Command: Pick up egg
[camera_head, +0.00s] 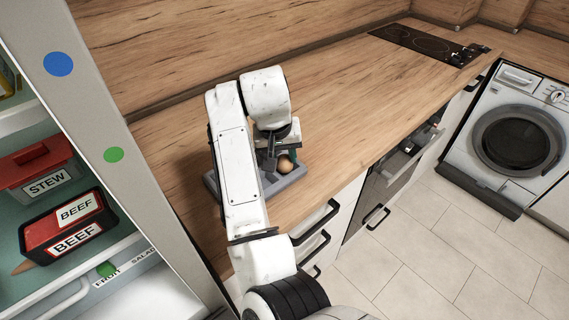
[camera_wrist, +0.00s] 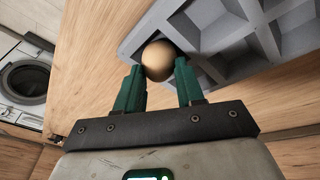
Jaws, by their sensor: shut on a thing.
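A brown egg (camera_wrist: 158,61) sits between the green fingertips of my gripper (camera_wrist: 160,75) in the wrist view. My gripper is shut on it, with one finger at each side. In the head view the egg (camera_head: 285,164) shows just right of my gripper (camera_head: 268,160), at the grey tray. The grey tray (camera_head: 290,181) with square compartments lies on the wooden counter, and its walls also show in the wrist view (camera_wrist: 213,38). I cannot tell whether the egg touches the tray.
An open fridge (camera_head: 75,150) with a stew box (camera_head: 38,172) and a beef box (camera_head: 68,225) stands at the left. The counter (camera_head: 360,105) is clear right of the tray, up to a black hob (camera_head: 425,42). A washing machine (camera_head: 515,135) stands at the right.

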